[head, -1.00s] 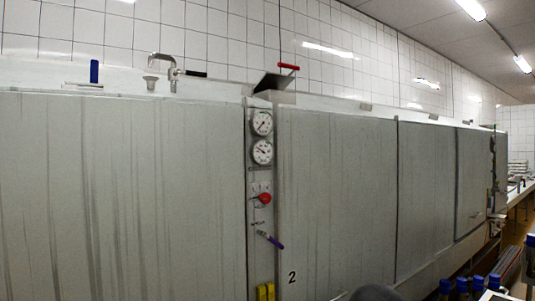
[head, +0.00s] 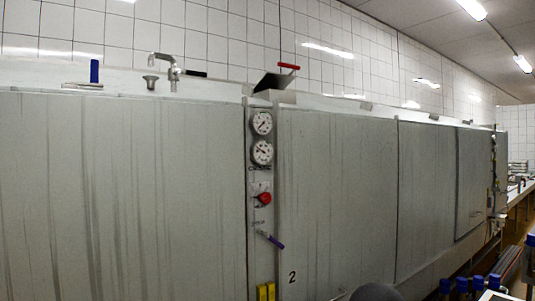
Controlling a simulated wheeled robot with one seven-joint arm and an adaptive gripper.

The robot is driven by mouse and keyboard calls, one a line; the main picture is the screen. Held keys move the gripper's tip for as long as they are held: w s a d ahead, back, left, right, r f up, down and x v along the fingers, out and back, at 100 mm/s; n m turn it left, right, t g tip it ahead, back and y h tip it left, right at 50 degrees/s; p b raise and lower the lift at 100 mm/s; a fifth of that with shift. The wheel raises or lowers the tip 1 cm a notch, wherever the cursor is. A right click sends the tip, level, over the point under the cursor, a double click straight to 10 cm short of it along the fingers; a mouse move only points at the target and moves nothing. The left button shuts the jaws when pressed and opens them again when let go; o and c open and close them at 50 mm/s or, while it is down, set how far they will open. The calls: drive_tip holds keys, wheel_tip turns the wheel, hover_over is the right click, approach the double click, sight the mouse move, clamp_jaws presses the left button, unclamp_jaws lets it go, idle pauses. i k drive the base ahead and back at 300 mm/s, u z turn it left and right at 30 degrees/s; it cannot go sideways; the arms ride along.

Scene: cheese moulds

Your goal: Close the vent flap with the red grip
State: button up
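The vent flap (head: 270,82) is a dark plate on top of the long grey vat, just right of the gauge column. It stands tilted up at an angle. Its red grip (head: 288,66) is a short bar at the upper right of the flap. A pale low box (head: 283,97) lies under the flap. My gripper is not in view. A dark rounded shape at the bottom edge, right of centre, is too cut off to name.
The grey vat front (head: 120,190) fills most of the view. Two round gauges (head: 262,123), a red knob (head: 264,198) and a purple-handled lever (head: 271,240) sit on the column. A tap (head: 168,68) stands on the vat top at left. Blue-capped items (head: 477,284) are at lower right.

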sight(273, 80)
drive_tip(key=z, duration=1)
drive_tip(key=i, duration=0.85)
drive_tip(key=u, duration=0.65)
